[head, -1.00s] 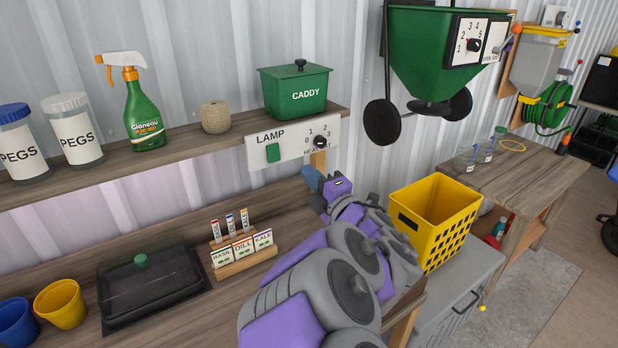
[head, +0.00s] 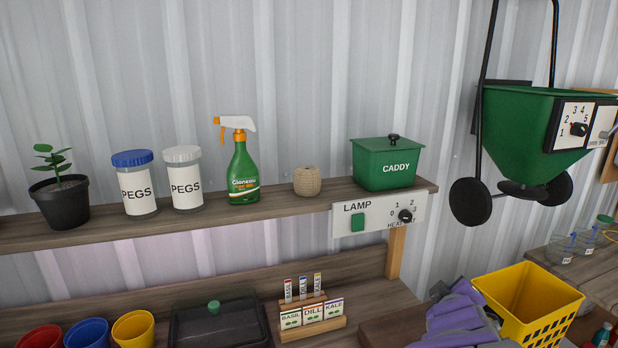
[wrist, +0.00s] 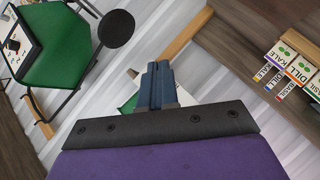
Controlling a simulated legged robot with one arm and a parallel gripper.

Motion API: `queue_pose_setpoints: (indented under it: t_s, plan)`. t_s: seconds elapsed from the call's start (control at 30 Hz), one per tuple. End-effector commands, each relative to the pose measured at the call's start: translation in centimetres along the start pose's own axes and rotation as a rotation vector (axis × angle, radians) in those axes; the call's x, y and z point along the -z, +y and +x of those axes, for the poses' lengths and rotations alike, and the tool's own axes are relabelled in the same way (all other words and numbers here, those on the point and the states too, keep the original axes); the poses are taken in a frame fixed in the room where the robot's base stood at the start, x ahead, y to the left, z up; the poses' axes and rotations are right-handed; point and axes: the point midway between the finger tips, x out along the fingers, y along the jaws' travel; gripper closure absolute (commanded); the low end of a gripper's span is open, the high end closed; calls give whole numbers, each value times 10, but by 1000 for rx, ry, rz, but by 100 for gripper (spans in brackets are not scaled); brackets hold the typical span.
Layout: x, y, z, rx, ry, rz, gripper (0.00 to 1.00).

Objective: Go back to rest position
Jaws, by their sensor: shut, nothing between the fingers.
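My gripper (wrist: 158,85) shows in the wrist view with its dark blue fingers together and nothing between them. Behind the fingers are the pale corrugated wall and a wooden post. In the head view part of my purple and grey arm shows at the lower right, beside the yellow crate (head: 512,288). The fingertips are hard to make out there. The lamp panel (head: 378,214), with a green switch and a black knob, is on the shelf front above and left of my arm.
The shelf (head: 290,205) holds a plant, two PEGS jars, a spray bottle (head: 243,175), twine and a green caddy (head: 388,163). Below are coloured pots, a dark lidded tray and a seed-packet rack (head: 312,322). A green spreader (head: 530,130) hangs at the right.

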Motion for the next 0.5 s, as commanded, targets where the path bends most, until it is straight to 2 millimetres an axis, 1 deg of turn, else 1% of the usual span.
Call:
queue_pose_setpoints:
  t_s: [0.07, 0.1, 0.17, 0.27, 0.3, 0.37, 0.4, 0.47, 0.5]
  plan:
    - [-17, -13, -13, 65, -93, 88, 100]
    - [-26, -23, -21, 104, -143, 133, 100]
    - [-39, -39, -34, 162, -219, 195, 100]
    - [-59, -67, -63, 266, -342, 289, 100]
    - [-67, -80, -76, 311, -393, 323, 100]
    - [-77, -99, -97, 377, -471, 368, 100]
    - [-83, -112, -113, 421, -522, 395, 100]
    - [-91, -130, -139, 488, -602, 427, 100]
    - [-96, -142, -157, 532, -655, 445, 100]
